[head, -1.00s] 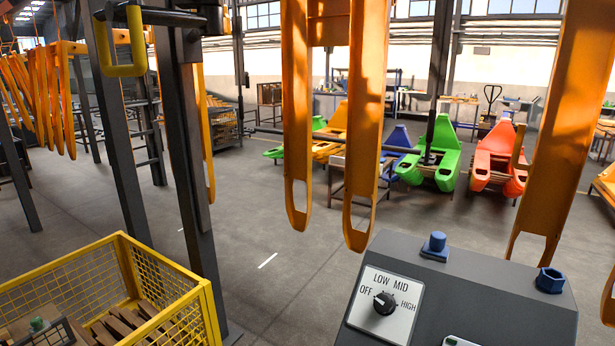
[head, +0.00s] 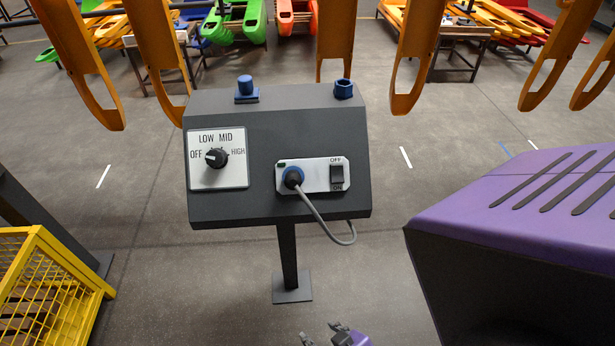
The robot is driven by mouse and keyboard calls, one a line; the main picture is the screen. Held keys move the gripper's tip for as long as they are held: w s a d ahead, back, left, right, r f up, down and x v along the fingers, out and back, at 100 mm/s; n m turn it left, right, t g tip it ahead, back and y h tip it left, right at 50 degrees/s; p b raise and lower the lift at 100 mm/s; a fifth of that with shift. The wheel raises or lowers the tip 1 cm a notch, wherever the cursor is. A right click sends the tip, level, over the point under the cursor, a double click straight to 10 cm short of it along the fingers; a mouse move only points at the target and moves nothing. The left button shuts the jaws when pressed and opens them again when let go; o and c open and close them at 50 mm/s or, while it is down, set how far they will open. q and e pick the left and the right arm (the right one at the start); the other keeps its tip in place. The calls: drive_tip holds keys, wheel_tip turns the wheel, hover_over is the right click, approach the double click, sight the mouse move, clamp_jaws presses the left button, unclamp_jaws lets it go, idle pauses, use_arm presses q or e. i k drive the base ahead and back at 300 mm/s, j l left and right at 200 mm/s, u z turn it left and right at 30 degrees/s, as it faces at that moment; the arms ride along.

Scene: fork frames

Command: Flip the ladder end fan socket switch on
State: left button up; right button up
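A dark grey slanted control box (head: 270,115) stands on a post in the middle of the head view. On its right face is a white socket plate (head: 316,186) with a black rocker switch (head: 337,175), marked OFF above and ON below. I cannot tell which way the rocker is tilted. What seems to be my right gripper (head: 322,336) shows at the bottom edge, well below the box and touching nothing visible. It is mostly cut off. My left gripper is out of view.
A dial (head: 215,158) on the box's left face points towards OFF. A large purple slotted housing (head: 535,190) is at the right, and a yellow mesh crate (head: 50,285) at lower left. Orange forks (head: 420,60) hang behind the box. Bare floor surrounds the post.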

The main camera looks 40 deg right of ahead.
sight(337, 173)
drive_tip(key=z, duration=1.4)
drive_tip(key=k+j+z, duration=0.25)
drive_tip(key=i+j, duration=0.1)
